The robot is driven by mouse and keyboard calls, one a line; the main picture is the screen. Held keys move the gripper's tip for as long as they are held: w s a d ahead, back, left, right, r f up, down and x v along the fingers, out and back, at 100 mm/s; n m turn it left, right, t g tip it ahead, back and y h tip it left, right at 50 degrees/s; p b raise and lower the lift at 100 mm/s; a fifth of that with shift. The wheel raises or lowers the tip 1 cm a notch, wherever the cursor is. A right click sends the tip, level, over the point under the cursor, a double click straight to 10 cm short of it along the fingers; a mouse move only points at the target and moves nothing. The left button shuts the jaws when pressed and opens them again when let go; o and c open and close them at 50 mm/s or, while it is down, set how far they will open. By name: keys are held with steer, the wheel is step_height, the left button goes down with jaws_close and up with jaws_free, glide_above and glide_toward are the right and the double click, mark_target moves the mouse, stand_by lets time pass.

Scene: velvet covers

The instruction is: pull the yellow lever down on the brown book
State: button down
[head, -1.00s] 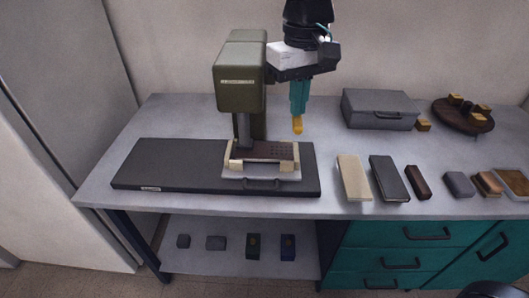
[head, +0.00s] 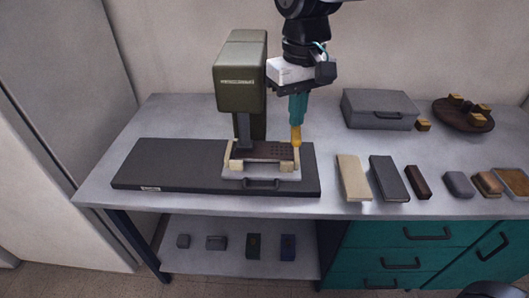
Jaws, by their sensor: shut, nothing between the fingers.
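The brown book (head: 265,151) lies flat between cream blocks (head: 236,165) on a grey sled under the olive press (head: 241,82). My gripper (head: 296,138) comes down from above, with teal fingers and yellow tips. It is shut and empty. Its tips are at the right end of the book and its cradle. I cannot tell whether they touch it. I cannot make out a yellow lever apart from the yellow fingertips; it may be hidden or too small to tell.
The press stands on a dark base plate (head: 180,165) on the grey bench. To the right are a grey case (head: 380,109), a round wooden tray (head: 463,125), and a row of blocks including a cream one (head: 353,177).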

steer(key=shift+f, duration=0.15)
steer(key=shift+w+f, duration=0.2)
steer(key=shift+f, duration=0.45)
steer(key=shift+w+f, duration=0.2)
steer(key=shift+f, duration=0.5)
steer(key=shift+w+f, duration=0.3)
steer(key=shift+f, duration=0.35)
steer(key=shift+w+f, duration=0.25)
steer(key=shift+f, duration=0.4)
step_height(320, 180, up, 22)
steer(key=shift+s, duration=0.3)
stand_by(0.7)
steer(key=shift+r, duration=0.1)
